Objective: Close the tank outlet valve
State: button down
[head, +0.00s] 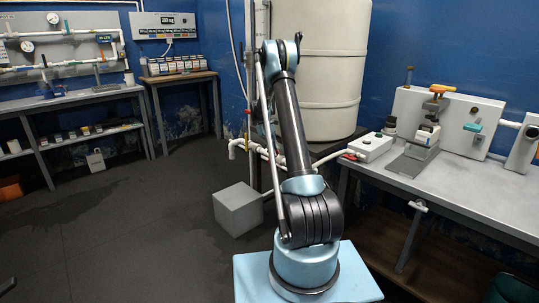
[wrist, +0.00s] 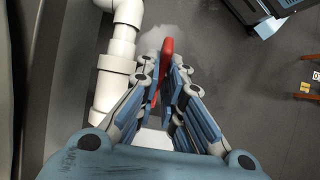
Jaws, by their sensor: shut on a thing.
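The red valve handle (wrist: 167,47) shows in the wrist view between the fingers of my gripper (wrist: 164,76), which is shut on it. The handle is a narrow red bar, partly hidden by the fingers. A white pipe with thick fittings (wrist: 115,66) runs just to the left of the gripper. In the head view the large cream tank (head: 332,65) stands at the back, with white pipework (head: 240,146) low at its left. My arm stands in front of the tank and hides part of the pipework. The gripper and the handle cannot be made out in the head view.
A grey box (head: 238,209) sits on the floor by the pipework. A bench (head: 466,200) with equipment stands at right. Shelving (head: 70,106) and a small table (head: 180,78) stand at left. The dark floor (head: 120,220) at left is clear.

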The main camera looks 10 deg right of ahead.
jog(key=shift+w, duration=0.25)
jog(key=c, duration=2)
grip_release()
jog(key=shift+d+f, duration=0.1)
jog(key=shift+r, duration=0.25)
jog(key=v, duration=1.1)
jog(key=shift+w+a, duration=0.25)
jog(key=shift+r, duration=0.15)
